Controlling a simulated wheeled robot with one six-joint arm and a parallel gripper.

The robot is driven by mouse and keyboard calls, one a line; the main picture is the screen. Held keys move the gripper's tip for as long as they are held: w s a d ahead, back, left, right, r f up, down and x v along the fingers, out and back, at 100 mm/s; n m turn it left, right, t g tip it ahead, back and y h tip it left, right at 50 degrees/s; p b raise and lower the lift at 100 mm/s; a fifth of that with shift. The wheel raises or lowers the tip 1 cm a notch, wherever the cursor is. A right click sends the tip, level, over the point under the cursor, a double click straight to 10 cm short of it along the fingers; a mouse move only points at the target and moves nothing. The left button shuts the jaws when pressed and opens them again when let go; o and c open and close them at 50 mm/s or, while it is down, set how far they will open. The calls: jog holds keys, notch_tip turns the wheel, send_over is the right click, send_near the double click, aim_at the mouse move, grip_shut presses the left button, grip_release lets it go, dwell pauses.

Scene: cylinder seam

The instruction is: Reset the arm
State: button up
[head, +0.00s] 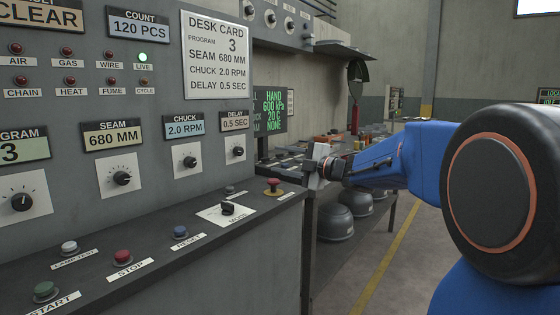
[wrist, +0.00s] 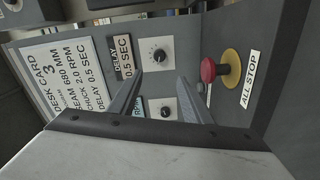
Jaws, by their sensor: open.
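My blue arm reaches in from the right in the head view, and my gripper (head: 314,165) is near the right end of the control desk. In the wrist view my gripper (wrist: 160,98) shows two grey fingers apart with nothing between them. Beyond them are the delay knob (wrist: 159,54) and the chuck knob (wrist: 166,111). The red all-stop button (wrist: 208,70) on its yellow base is to the right of the fingers, apart from them. The all-stop button also shows in the head view (head: 273,185), below and left of my gripper.
The desk ledge carries a start button (head: 45,290), stop button (head: 123,256), reset button (head: 180,231) and mode switch (head: 227,208). A desk card (head: 217,55) hangs on the panel. Floor at right is open.

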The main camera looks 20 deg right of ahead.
dwell(0.3)
jog(key=s+d+f+m+g+h, duration=0.1)
jog(key=s+d+f+m+h, duration=0.25)
jog(key=s+m+h, duration=0.35)
jog(key=s+d+f+m+g+h, duration=0.1)
jog(key=s+d+f+m+h, duration=0.1)
jog(key=s+f+m+h, duration=0.45)
jog(key=s+a+f+m+g+y, duration=0.1)
jog(key=s+a+f+m+g, duration=0.1)
jog(key=s+f, duration=0.4)
jog(key=s+a+f+m+g+y, duration=0.2)
jog(key=s+a+f+m+g, duration=0.1)
jog(key=s, duration=0.8)
jog(key=s+a+f+m+g+y, duration=0.1)
jog(key=s+a+f+m+g, duration=0.1)
jog(key=s+a+f, duration=0.3)
jog(key=s+f+g, duration=0.1)
jog(key=s+f, duration=0.2)
jog(key=shift+s+a+f+m+g, duration=0.25)
jog(key=shift+s+f+m+g, duration=0.05)
jog(key=shift+f+m+g, duration=0.1)
jog(key=shift+y, duration=0.25)
